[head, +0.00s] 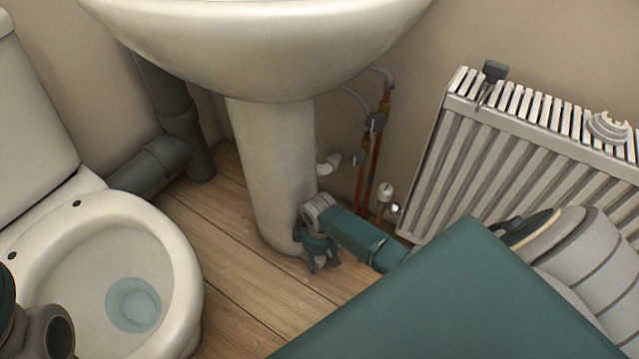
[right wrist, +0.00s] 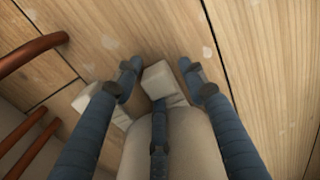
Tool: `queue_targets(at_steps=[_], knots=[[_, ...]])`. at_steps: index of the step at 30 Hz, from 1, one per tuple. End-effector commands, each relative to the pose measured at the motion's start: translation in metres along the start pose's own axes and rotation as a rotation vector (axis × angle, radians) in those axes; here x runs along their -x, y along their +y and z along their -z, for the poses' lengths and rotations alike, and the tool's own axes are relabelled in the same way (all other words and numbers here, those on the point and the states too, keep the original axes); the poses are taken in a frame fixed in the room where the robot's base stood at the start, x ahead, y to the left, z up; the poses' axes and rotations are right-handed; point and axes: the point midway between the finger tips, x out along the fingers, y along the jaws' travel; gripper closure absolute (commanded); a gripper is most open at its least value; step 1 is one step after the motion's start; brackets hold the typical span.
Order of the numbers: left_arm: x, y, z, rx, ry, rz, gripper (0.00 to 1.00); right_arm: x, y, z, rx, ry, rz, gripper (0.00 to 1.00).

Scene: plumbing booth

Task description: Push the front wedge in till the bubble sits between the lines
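My right gripper (head: 318,262) is low by the foot of the white basin pedestal (head: 268,170). A second pale block (right wrist: 92,100) shows to the left, partly behind the left finger. I cannot make out a level or its bubble in either view.
A toilet (head: 62,235) stands at the left, with grey waste pipe (head: 150,165) behind. Copper pipes (head: 372,160) run down the wall right of the pedestal. A white radiator (head: 480,150) is at the right. Floorboards (head: 225,245) between toilet and pedestal are clear.

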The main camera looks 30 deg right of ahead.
Motion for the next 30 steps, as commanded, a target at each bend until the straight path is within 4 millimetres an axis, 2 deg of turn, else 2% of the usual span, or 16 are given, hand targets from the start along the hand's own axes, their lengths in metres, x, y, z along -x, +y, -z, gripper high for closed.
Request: queue_targets(at_steps=[9, 14, 17, 24, 30], knots=[[0.000, 0.000, 0.000, 0.000, 0.001, 0.000, 0.55, 0.001, 0.001, 0.000, 0.000, 0.001, -0.003, 0.55], [0.000, 0.000, 0.000, 0.000, 0.001, 0.000, 0.55, 0.014, 0.002, 0.001, -0.001, 0.004, -0.004, 0.55], [0.000, 0.000, 0.000, 0.000, 0.001, 0.000, 0.55, 0.029, 0.002, 0.000, 0.001, 0.003, -0.005, 0.55], [0.000, 0.000, 0.000, 0.000, 0.001, 0.000, 0.55, 0.078, 0.002, 0.001, 0.001, 0.005, -0.004, 0.55], [0.000, 0.000, 0.000, 0.000, 0.000, 0.000, 0.55, 0.109, 0.001, 0.000, 0.000, 0.002, -0.002, 0.55]])
